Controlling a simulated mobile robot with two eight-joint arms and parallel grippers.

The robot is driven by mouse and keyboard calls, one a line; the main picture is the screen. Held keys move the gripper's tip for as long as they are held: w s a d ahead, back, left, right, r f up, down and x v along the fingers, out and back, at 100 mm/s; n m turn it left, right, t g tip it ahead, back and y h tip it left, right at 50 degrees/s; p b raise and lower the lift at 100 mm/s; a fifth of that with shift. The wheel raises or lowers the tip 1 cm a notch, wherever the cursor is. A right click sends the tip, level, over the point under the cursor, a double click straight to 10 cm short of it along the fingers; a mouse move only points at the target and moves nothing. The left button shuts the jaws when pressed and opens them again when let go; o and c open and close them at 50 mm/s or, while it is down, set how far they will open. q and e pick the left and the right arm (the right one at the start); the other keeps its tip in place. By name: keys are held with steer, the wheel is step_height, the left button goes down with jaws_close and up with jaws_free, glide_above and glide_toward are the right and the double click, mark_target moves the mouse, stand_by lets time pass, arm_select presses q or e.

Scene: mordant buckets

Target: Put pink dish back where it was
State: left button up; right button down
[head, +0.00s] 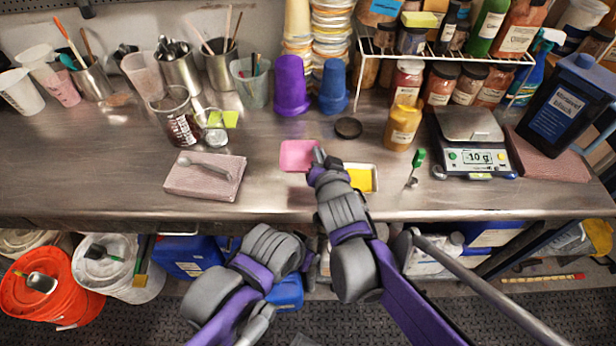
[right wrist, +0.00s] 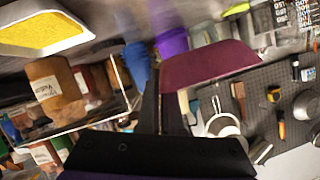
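The small pink dish (head: 297,156) is over the front middle of the metal bench in the head view. My right gripper (head: 318,157) is at its right edge, and its fingers appear closed on that edge. In the right wrist view the dish looks dark maroon (right wrist: 210,65), seen from the side, with a dark finger (right wrist: 150,95) against its end. Its height above the bench is hard to tell. My left arm (head: 245,275) is low in front of the bench; its gripper cannot be made out.
A white dish of yellow powder (head: 361,178) sits just right of my right gripper. A black lid (head: 348,128), a mustard jar (head: 402,127) and a scale (head: 473,155) stand beyond. A folded pink cloth (head: 204,176) lies left. Bench between cloth and pink dish is clear.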

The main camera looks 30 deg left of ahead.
step_height(320, 180, down, 8)
steer(key=shift+d+f+b, duration=0.1)
steer(key=shift+f+b, duration=0.15)
steer(key=shift+b, duration=0.3)
steer(key=c, duration=1.5)
jaws_free()
steer(key=shift+f, duration=0.2)
steer(key=shift+c, duration=0.2)
steer(key=o, duration=0.5)
steer(key=shift+c, duration=0.2)
steer(key=shift+r, duration=0.3)
steer(key=shift+d, duration=0.1)
